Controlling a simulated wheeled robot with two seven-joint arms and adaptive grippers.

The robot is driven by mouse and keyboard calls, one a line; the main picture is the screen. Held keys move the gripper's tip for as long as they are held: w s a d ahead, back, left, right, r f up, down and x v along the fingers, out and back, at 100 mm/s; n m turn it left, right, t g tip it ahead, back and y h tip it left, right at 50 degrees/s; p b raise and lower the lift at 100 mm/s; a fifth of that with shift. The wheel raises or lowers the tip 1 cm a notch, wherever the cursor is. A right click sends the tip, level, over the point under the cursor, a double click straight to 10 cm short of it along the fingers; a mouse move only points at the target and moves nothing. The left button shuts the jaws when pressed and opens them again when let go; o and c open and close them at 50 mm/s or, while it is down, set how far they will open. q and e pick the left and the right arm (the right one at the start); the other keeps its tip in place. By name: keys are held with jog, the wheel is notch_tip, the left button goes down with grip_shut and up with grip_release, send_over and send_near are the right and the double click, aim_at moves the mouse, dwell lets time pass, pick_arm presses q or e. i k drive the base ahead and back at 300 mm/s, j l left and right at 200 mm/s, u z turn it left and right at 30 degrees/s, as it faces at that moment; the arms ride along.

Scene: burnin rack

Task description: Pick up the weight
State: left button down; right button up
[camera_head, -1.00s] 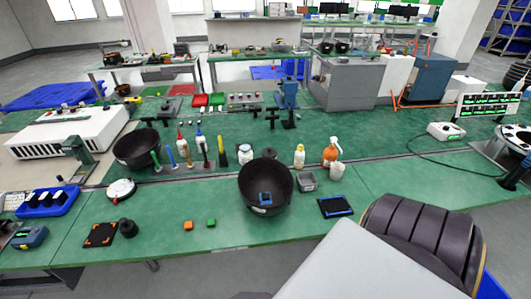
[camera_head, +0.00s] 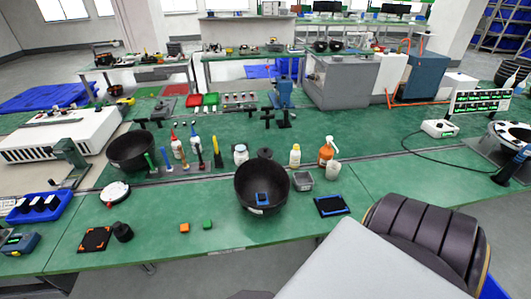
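A small black cylinder (camera_head: 123,232), which looks like the weight, stands on the green table at the front left. It is beside the right edge of a black square pad with orange corners (camera_head: 96,240). Its fine shape is too small to make out. Nothing is touching it from above. Neither of my grippers can be seen in the head view.
A large black bowl (camera_head: 247,182) with a blue item inside stands mid-table. Orange (camera_head: 184,228) and green (camera_head: 208,225) blocks lie left of it. A blue bin (camera_head: 36,215) is far left. The front-left table is fairly clear.

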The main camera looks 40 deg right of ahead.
aim_at(122, 231)
jog(key=i+z, duration=0.15)
jog(key=z, duration=0.25)
jog(key=i+l+z, duration=0.1)
jog(key=z, duration=0.35)
jog(key=i+z, duration=0.15)
jog(key=z, duration=0.25)
jog(key=i+j+z, duration=0.15)
jog(key=z, duration=0.25)
jog(key=u, duration=1.95)
